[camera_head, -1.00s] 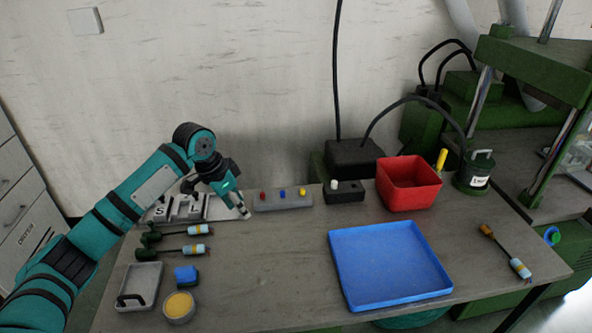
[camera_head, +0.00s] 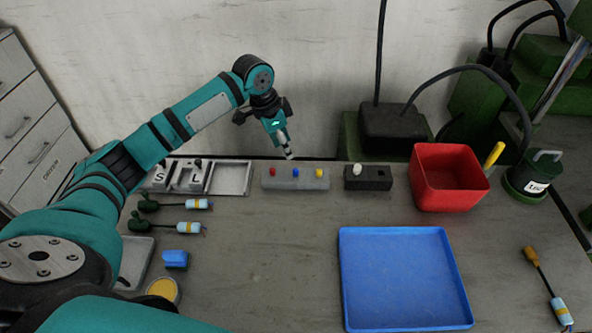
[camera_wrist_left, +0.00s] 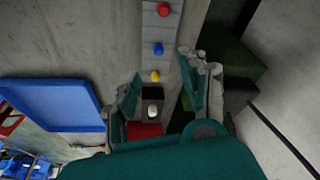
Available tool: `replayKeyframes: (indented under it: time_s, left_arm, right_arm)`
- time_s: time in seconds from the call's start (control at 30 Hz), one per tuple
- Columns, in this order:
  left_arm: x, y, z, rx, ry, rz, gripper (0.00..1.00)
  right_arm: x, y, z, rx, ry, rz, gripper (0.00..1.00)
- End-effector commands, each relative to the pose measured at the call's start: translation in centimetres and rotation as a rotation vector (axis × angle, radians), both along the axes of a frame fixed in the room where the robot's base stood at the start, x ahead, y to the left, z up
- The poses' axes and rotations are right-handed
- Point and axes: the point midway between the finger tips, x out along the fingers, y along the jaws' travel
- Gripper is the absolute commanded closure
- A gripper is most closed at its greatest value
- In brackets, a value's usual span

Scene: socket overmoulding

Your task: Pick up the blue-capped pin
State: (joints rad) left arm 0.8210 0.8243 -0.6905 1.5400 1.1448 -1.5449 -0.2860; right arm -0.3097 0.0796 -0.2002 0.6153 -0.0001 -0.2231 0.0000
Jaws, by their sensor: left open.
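The blue-capped pin (camera_head: 295,174) stands in a grey block (camera_head: 272,183) at the back of the table, between a red-capped pin (camera_head: 272,172) and a yellow-capped pin (camera_head: 319,174). My left gripper (camera_head: 288,151) is open and empty, above and behind the block near the blue cap. In the left wrist view the blue cap (camera_wrist_left: 158,48) shows beyond the open fingers (camera_wrist_left: 160,85), with the red cap (camera_wrist_left: 163,9) and the yellow cap (camera_wrist_left: 155,76) in the same row. Only the caps show clearly; the pin shafts are hidden in the block. My right gripper is not in view.
A black block with a white knob (camera_head: 368,182) stands right of the grey block. A metal tray marked S and L (camera_head: 233,178) stands left. A red bin (camera_head: 447,187) and blue tray (camera_head: 400,233) lie right. The table's middle is clear.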

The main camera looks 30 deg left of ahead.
Motion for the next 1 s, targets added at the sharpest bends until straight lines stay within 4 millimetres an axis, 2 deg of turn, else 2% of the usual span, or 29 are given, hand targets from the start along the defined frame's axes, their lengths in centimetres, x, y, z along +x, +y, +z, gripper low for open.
replayKeyframes:
  time_s: [0.1,0.2,0.47,0.7,1.0]
  left_arm:
    - [0.4,-0.5,-2.3,-0.001,0.004,0.0,0.56]
    - [0.8,-0.7,-3.5,0.0,0.0,0.002,0.56]
    - [1.0,-1.1,-5.4,0.0,0.003,-0.001,0.56]
    - [1.5,-1.9,-8.8,0.0,0.002,0.001,0.56]
    - [1.7,-2.0,-9.5,0.001,-0.001,0.0,0.56]
  right_arm:
    - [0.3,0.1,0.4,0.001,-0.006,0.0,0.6]
    - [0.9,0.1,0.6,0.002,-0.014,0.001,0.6]
    - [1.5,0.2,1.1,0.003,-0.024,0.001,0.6]
    - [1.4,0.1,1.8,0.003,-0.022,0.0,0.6]
    - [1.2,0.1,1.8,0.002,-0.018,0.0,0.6]
